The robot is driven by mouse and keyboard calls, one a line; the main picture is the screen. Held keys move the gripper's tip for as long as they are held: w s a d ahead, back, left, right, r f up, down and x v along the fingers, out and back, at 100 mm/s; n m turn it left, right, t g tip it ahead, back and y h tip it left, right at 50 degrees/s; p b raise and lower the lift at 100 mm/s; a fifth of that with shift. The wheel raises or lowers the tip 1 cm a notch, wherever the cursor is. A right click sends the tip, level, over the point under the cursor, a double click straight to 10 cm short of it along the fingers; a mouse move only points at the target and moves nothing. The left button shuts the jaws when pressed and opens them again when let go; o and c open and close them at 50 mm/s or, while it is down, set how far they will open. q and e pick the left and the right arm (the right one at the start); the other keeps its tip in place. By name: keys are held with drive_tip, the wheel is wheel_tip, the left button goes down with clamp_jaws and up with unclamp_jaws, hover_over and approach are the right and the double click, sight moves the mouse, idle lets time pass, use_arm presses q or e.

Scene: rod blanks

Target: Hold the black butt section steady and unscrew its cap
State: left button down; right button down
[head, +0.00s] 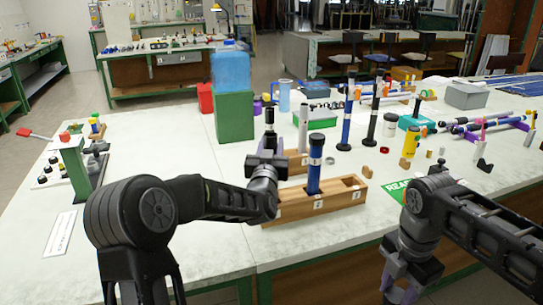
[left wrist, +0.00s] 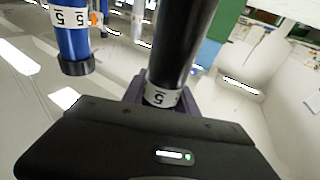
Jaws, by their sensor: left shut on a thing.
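The black butt section (head: 270,121) stands upright above my left gripper (head: 267,168), which is shut around it at the left end of the wooden rack. In the left wrist view the black section (left wrist: 180,45) carries a white band marked 5 and sits between the jaws. Its lower end is hidden in the head view. My right gripper (head: 400,289) is low at the front right, its purple fingers apart and empty, away from the black section.
The numbered wooden rack (head: 338,201) holds an upright blue section (head: 315,160). A green mat (head: 396,191) lies to its right, partly behind my right arm. Several upright rods and a yellow can (head: 411,141) stand behind. The table's left part is mostly clear.

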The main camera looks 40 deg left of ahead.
drive_tip(key=shift+r, duration=0.1)
use_arm(q)
wheel_tip(320, 180, down, 3)
drive_tip(key=shift+f, duration=0.3)
drive_tip(key=c, duration=1)
unclamp_jaws()
drive_tip(key=shift+o, duration=0.2)
use_arm(e)
drive_tip(key=shift+r, duration=0.1)
drive_tip(key=shift+f, duration=0.2)
use_arm(q)
drive_tip(key=b+v, duration=0.2)
drive_tip(key=v, duration=1)
use_arm(e)
drive_tip(key=shift+f, duration=0.95)
